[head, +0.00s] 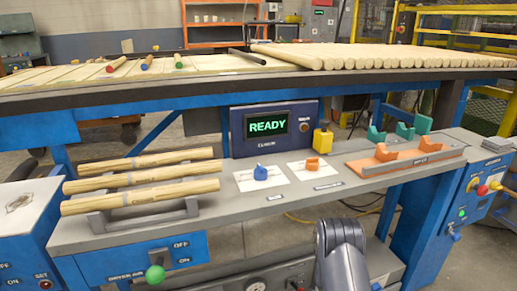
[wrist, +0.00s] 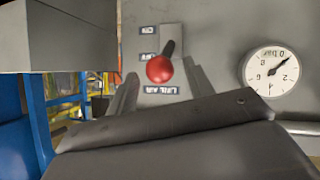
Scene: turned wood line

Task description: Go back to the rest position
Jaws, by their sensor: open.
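In the wrist view, my gripper (wrist: 160,76) is open, with one grey finger on each side of a red ball knob (wrist: 160,69). The knob sits on a short dark lever on a grey panel, by labels that look upside down. I cannot tell whether the fingers touch the knob. In the head view, my grey arm (head: 342,258) reaches down in front of the bench at the lower middle. My gripper is hidden there.
A round gauge (wrist: 271,71) is right of the knob. The grey bench (head: 240,222) carries a rack of turned rods (head: 140,178), blue (head: 260,173) and orange (head: 312,164) pieces, and an orange fixture (head: 385,160). A display (head: 268,127) reads READY. A green-knobbed lever (head: 155,273) is at left.

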